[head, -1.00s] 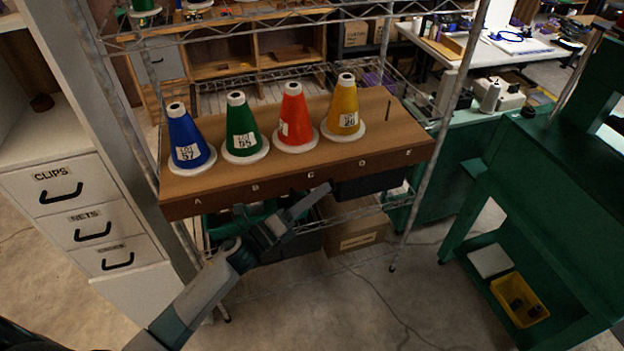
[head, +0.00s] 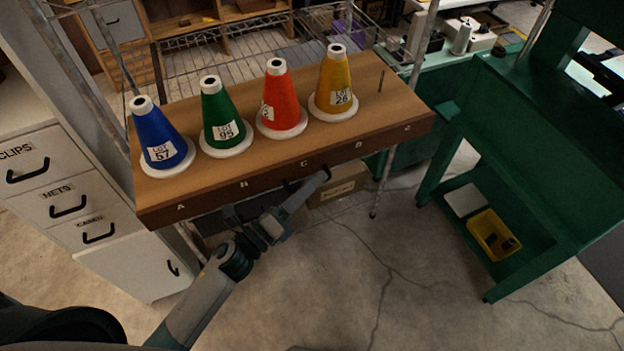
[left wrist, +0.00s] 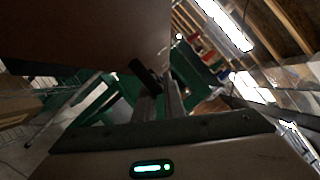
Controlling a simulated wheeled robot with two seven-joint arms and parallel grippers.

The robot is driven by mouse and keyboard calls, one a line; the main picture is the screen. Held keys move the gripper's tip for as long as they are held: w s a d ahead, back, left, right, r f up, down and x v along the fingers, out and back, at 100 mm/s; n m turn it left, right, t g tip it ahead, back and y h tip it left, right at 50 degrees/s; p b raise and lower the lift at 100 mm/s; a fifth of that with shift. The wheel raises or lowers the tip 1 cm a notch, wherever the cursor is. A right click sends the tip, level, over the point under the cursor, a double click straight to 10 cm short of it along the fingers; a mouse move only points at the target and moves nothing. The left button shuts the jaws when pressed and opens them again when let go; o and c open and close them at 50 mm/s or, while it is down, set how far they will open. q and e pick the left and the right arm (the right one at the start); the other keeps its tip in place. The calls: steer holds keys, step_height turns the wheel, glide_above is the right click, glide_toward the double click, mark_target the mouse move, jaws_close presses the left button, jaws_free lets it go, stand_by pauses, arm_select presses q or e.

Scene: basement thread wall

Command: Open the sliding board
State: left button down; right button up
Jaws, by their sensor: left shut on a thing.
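The sliding board (head: 290,170) is a brown wooden shelf board with letters along its dark front edge. It juts forward from a wire rack. A blue cone (head: 159,140), a green cone (head: 221,122), a red cone (head: 280,101) and a yellow cone (head: 334,88) stand upright on it, each on a white base. In the left wrist view, a dark bar (left wrist: 145,75) shows at the fingers (left wrist: 160,98), against the board's brown face. My right gripper is not in view.
A white drawer cabinet (head: 75,195) stands at the left. A green bench (head: 540,130) with a yellow bin (head: 493,233) on its low shelf stands at the right. A thin peg (head: 380,81) rises from the board's right part. The floor in front is clear.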

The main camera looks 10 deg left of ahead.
arm_select(q)
steer(key=c, duration=2.1)
jaws_free()
steer(key=shift+s+a+f+b, duration=0.25)
steer(key=shift+s+a+b, duration=0.05)
steer(key=shift+s+a, duration=0.1)
steer(key=shift+b+v, duration=3.45)
steer(key=shift+v, duration=4.7)
steer(key=shift+r, duration=0.1)
